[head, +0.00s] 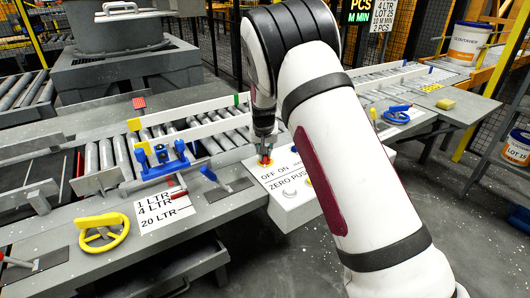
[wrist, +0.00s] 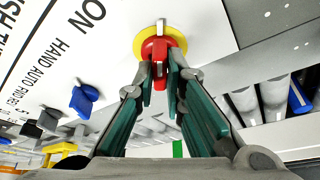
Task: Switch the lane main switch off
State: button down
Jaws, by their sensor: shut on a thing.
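The lane main switch (wrist: 158,48) is a red handle with a white mark on a yellow disc, set in a white panel. In the wrist view my gripper (wrist: 160,78) has its two green-padded fingers closed on the near end of the red handle. In the head view my gripper (head: 265,148) points down onto the switch (head: 265,161), beside the words OFF and ON on the white control panel (head: 288,212). The fingers partly hide the switch there, so its exact setting is hard to read.
On the panel in the wrist view are a blue knob (wrist: 84,98) and a black knob (wrist: 48,118). Roller conveyors (head: 205,130) run behind the panel. A yellow handwheel (head: 101,232) and a blue clamp (head: 164,163) sit to the left. A white pail (head: 467,43) stands at back right.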

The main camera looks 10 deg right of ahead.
jog(key=c, duration=1.7)
grip_release()
jog(key=shift+o, duration=0.2)
jog(key=v, duration=1.2)
